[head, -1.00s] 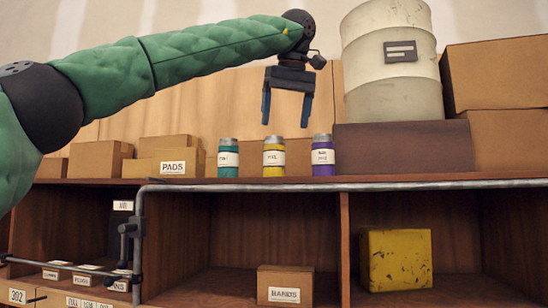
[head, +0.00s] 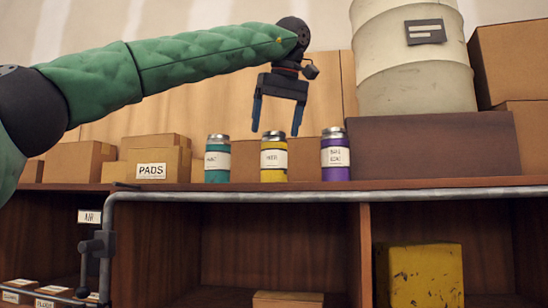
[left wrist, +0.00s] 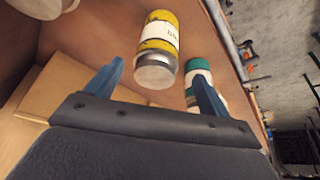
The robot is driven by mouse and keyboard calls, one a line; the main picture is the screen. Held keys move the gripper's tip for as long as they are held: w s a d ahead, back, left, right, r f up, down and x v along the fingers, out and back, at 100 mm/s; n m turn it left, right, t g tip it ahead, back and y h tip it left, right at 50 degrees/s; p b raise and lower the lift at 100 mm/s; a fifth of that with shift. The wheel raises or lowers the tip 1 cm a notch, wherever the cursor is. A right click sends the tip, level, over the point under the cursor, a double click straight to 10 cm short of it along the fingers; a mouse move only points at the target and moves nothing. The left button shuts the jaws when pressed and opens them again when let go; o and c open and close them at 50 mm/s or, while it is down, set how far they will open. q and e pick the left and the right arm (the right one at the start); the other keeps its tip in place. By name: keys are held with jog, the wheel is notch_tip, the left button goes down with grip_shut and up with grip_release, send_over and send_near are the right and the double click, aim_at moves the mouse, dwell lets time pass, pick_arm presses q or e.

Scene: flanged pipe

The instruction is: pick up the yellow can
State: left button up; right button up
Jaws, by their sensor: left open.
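The yellow can (head: 273,162) stands upright on the upper shelf, between a teal can (head: 217,162) and a purple can (head: 336,158). It has a white label and a grey lid. My left gripper (head: 276,133) is open and points down just above the yellow can, its blue fingers to either side of the lid. In the left wrist view the yellow can (left wrist: 160,38) shows lid-first between the spread fingers (left wrist: 162,82), not gripped. The teal can (left wrist: 199,78) is partly hidden behind one finger there. My right gripper is not in view.
A "PADS" box (head: 152,169) and other cartons sit left on the shelf (head: 420,183). A pale drum (head: 410,70) on a dark block (head: 440,148) stands right. A grey pipe (head: 300,196) runs along the front edge. A yellow block (head: 425,278) sits below.

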aim_at(274, 145)
pick_arm(q)
jog(key=shift+a+f, duration=0.1)
jog(key=shift+f, duration=0.1)
jog(key=w+f+p, duration=0.1)
jog(key=f, duration=0.1)
jog(key=w+f+p, duration=0.1)
jog(key=f+p, duration=0.1)
jog(key=shift+w+a, duration=0.15)
jog(key=shift+w, duration=0.25)
jog(key=shift+s+a+f, duration=0.1)
jog(key=shift+f, duration=0.1)
jog(key=shift+s+f, duration=0.1)
jog(key=shift+s, duration=0.1)
jog(key=shift+w+f, duration=0.1)
jog(key=shift+w, duration=0.15)
jog(key=c, duration=1.3)
jog(key=shift+s, duration=0.15)
